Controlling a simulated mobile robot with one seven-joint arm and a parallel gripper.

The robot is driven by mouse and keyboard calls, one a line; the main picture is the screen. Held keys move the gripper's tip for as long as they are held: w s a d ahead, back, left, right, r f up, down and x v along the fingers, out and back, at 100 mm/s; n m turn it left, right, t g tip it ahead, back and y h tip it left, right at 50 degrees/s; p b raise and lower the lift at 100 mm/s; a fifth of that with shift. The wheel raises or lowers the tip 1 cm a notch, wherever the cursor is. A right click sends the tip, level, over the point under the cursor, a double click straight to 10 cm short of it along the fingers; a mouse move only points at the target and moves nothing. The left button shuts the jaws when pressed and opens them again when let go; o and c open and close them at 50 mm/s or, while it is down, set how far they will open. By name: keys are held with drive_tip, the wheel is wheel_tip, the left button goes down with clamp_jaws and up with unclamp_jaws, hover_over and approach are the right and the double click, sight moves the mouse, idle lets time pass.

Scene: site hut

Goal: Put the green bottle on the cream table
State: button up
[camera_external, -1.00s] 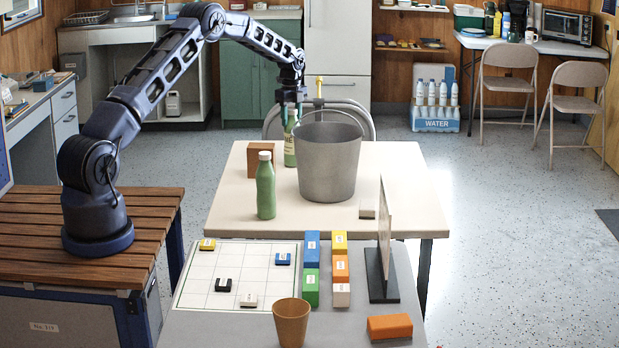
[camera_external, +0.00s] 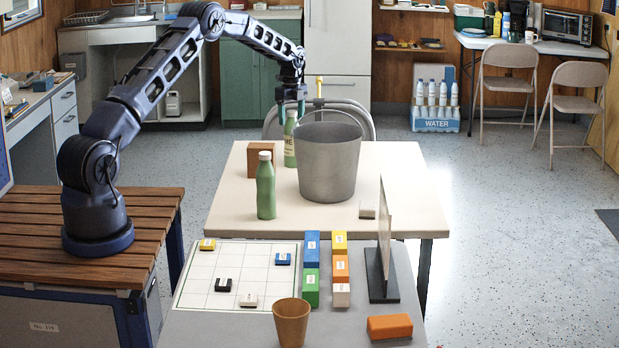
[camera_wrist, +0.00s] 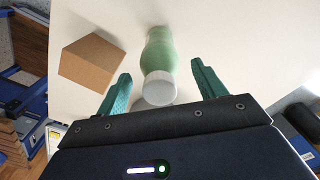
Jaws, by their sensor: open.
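A green bottle (camera_external: 289,150) with a pale label and a white cap stands upright on the cream table (camera_external: 232,205), behind and left of the grey bucket. It also shows in the wrist view (camera_wrist: 160,50), with its cap close to my fingers. My gripper (camera_external: 291,103) is open at the top of this bottle, fingers apart on either side of the cap. A second green bottle (camera_external: 266,190), with no label visible, stands nearer the front on the same table. The bucket hides part of the table behind it.
The grey bucket (camera_external: 328,165) stands right of the labelled bottle. A brown block (camera_external: 261,160) sits to its left, also in the wrist view (camera_wrist: 88,69). The grey front table holds coloured blocks and an upright panel (camera_external: 385,225).

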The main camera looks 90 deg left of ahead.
wheel_tip(320, 180, up, 11)
drive_tip(key=shift+f, duration=0.1)
idle(0.3)
